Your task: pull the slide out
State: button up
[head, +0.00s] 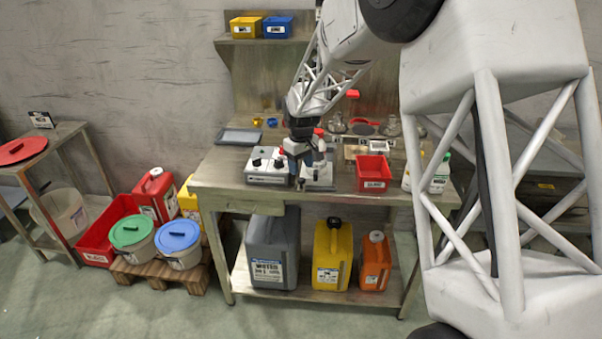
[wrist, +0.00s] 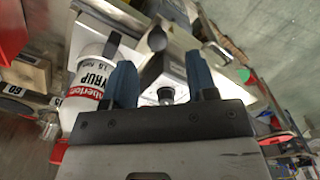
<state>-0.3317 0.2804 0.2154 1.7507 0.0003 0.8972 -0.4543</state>
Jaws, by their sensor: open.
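My gripper (head: 306,168) is over the workbench (head: 225,180), pointing down at a grey metal unit (head: 318,184) near the front edge. In the wrist view its two blue fingers (wrist: 162,82) are apart, with a gap between them. A light metal body with a dark round knob-like part (wrist: 165,95) shows in that gap; I cannot tell whether the fingers touch it. I cannot make out the slide for certain. The gripper hides much of the grey unit in the head view.
A box with black knobs (head: 266,164) stands close on the left. A red bin (head: 373,174) is close on the right, with white bottles (head: 440,175) beyond it. A grey tray (head: 240,136) lies behind. A white labelled bottle (wrist: 88,90) is beside the left finger in the wrist view.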

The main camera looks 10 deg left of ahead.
jog(key=shift+r, duration=1.2)
jog(key=shift+s+d+r, duration=0.25)
jog(key=shift+d+r, duration=0.05)
jog(key=s+d+r+m+t, duration=0.1)
jog(key=s+d+r+m, duration=0.1)
jog(key=s+d+r, duration=0.65)
jog(key=s+d+r+m, duration=0.3)
jog(key=s+d+r, duration=0.2)
jog(key=s+d, duration=0.65)
jog(key=s+d+f+m, duration=0.1)
jog(key=s+d+m, duration=0.1)
jog(key=s, duration=1.1)
jog(key=s+d+f+m+t, duration=0.1)
jog(key=s+d, duration=0.3)
jog(key=s, duration=1)
jog(key=shift+d+m+t, duration=0.15)
jog(key=shift+m+t, duration=0.15)
jog(key=shift+m, duration=0.3)
